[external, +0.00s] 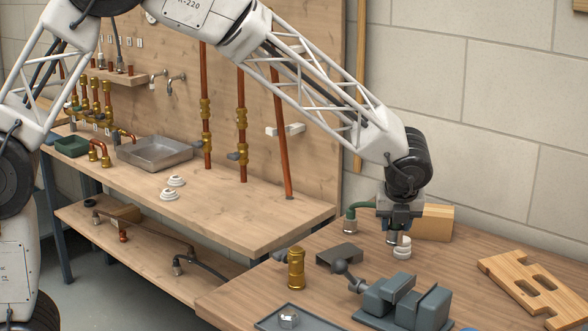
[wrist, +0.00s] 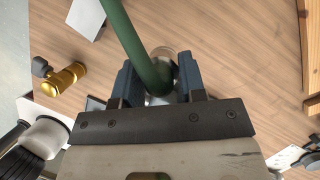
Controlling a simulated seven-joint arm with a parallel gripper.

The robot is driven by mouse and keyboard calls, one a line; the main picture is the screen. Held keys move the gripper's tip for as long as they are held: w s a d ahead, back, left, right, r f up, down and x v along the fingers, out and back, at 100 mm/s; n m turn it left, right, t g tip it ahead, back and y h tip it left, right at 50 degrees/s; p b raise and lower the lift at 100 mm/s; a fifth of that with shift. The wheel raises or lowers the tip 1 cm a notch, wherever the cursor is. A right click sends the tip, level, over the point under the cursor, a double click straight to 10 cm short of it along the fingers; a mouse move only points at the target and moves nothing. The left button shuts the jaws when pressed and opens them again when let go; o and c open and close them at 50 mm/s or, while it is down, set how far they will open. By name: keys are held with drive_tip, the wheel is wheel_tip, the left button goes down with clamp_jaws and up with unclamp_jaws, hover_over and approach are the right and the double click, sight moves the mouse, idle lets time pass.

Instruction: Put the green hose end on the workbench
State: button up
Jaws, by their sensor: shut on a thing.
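The green hose shows in the wrist view (wrist: 122,32), running down between my two fingers. My gripper (wrist: 160,88) is shut on the green hose end, whose metal part shows only partly between the fingers. In the external view my gripper (external: 397,237) points down, low over the right-hand wooden bench (external: 270,280). There the green hose (external: 357,208) arches out behind my gripper to a grey metal fitting (external: 350,227). I cannot tell whether the held end touches the bench.
White rings (external: 403,250) stand just under my gripper. A vise (external: 405,300), a dark block (external: 340,257), a brass valve (external: 296,268) and a slotted wooden board (external: 530,290) are on the same bench. A wooden block (external: 434,222) stands behind.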

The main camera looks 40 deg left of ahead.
sight(394, 242)
drive_tip(key=shift+f, duration=2.5)
drive_tip(key=shift+f, duration=0.1)
drive_tip(key=shift+f, duration=2.4)
drive_tip(key=shift+f, duration=0.1)
drive_tip(key=o, duration=0.9)
drive_tip(key=shift+o, duration=0.2)
drive_tip(key=v, duration=1.2)
